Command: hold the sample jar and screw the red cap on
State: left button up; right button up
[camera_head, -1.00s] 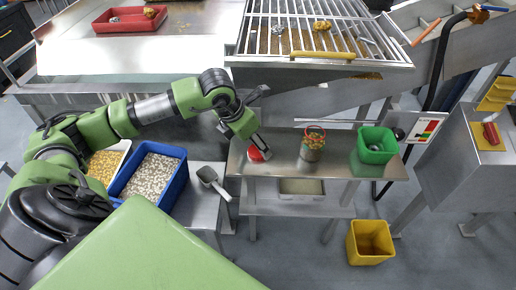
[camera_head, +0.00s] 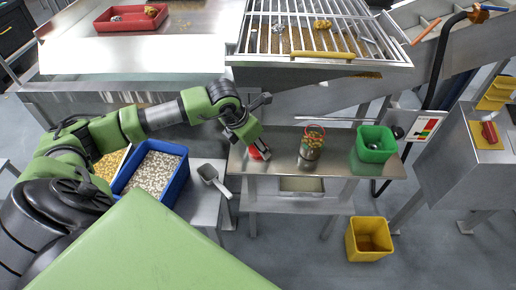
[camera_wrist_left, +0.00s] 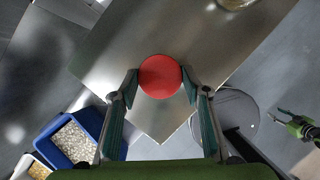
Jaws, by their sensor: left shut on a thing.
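The red cap (camera_head: 258,152) lies at the left end of the steel bench. In the left wrist view the cap (camera_wrist_left: 160,76) is a red disc seen from above. My left gripper (camera_head: 256,150) reaches down to it and is shut on it, with one finger on each side (camera_wrist_left: 160,84). The sample jar (camera_head: 310,152), clear with orange and green contents, stands upright on the bench to the right of the cap; a thin red ring shows at its top. My right gripper (camera_wrist_left: 281,116) shows at the right of the left wrist view, apart from cap and jar, its fingers spread.
A green bin (camera_head: 374,144) stands at the bench's right end. A blue crate (camera_head: 156,172) of pale pieces and a scoop (camera_head: 212,179) are to the left. A yellow bin (camera_head: 369,240) is on the floor. The bench top (camera_head: 340,160) between jar and green bin is clear.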

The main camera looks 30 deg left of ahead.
pick_arm(q)
jog(key=shift+r, duration=0.1)
jog(key=shift+r+b, duration=0.5)
jog(key=shift+b, duration=0.15)
jog(key=s+a+r+b, duration=0.2)
jog(key=s+r+b, duration=0.2)
jog(key=s+r, duration=0.2)
jog(key=s+a+r+b, duration=0.2)
jog(key=s+r+b, duration=0.2)
jog(key=s, duration=0.3)
jog(key=shift+s+a+r+b, duration=0.15)
jog(key=shift+a+r+b, duration=0.2)
jog(key=shift+r, duration=0.55)
